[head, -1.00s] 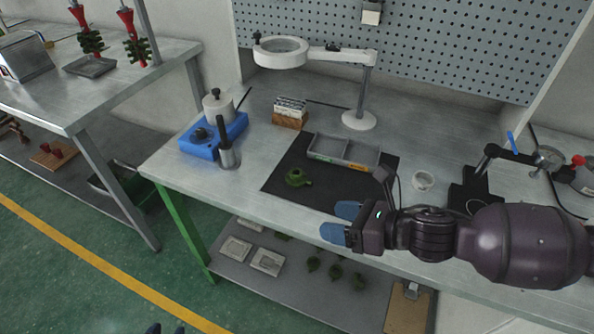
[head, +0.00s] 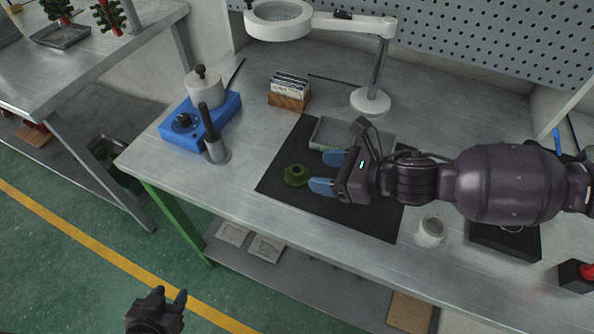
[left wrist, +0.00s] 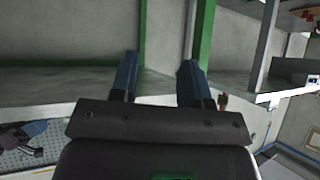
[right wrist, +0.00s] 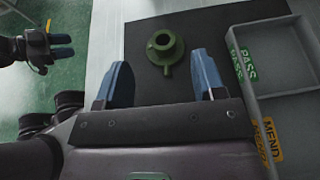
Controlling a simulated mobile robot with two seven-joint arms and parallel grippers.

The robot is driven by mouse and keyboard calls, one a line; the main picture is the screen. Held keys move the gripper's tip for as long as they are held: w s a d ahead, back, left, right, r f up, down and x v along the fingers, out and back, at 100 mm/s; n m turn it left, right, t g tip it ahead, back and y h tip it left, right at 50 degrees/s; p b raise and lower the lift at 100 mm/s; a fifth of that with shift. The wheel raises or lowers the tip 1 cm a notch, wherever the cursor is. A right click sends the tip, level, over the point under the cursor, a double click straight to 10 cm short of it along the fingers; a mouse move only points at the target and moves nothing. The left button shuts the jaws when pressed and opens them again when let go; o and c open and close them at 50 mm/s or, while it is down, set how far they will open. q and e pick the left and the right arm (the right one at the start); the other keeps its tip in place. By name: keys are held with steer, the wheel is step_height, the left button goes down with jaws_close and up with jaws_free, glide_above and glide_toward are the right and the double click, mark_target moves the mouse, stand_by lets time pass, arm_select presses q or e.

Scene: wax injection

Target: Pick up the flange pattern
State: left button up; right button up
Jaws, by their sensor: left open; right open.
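The green flange pattern (head: 296,175) lies on the dark mat (head: 285,205) on the bench, left of my right gripper. It also shows in the right wrist view (right wrist: 165,48), upright with its round hub on top, ahead of the fingers. My right gripper (head: 328,172) is open and empty, its blue fingertips pointing at the flange pattern and apart from it. My left gripper (head: 171,298) is open and empty, low over the floor in front of the bench, far from the flange pattern. The left wrist view shows its blue fingers (left wrist: 158,78) with nothing between them.
A grey divided tray (head: 330,130) with PASS and MEND labels stands behind my right gripper. A blue-based wax pot (head: 202,125), a card box (head: 289,95), a magnifier lamp (head: 370,99) and a white cup (head: 430,232) stand around the mat.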

mark_target(298, 170)
steer(key=shift+w+a+f, duration=0.1)
steer(key=shift+a, duration=0.1)
steer(key=x, duration=0.2)
steer(key=f+b+x, duration=0.1)
steer(key=x, duration=0.1)
steer(key=shift+w+a, duration=0.1)
steer(key=shift+w, duration=0.05)
steer(key=shift+w+a, duration=0.1)
steer(key=shift+a, duration=0.1)
arm_select(q)
steer(key=shift+w+f, duration=0.25)
steer(key=shift+w, duration=0.3)
arm_select(e)
steer(key=c, duration=0.5)
arm_select(q)
steer(key=shift+s+f, duration=0.2)
steer(key=shift+s, duration=0.1)
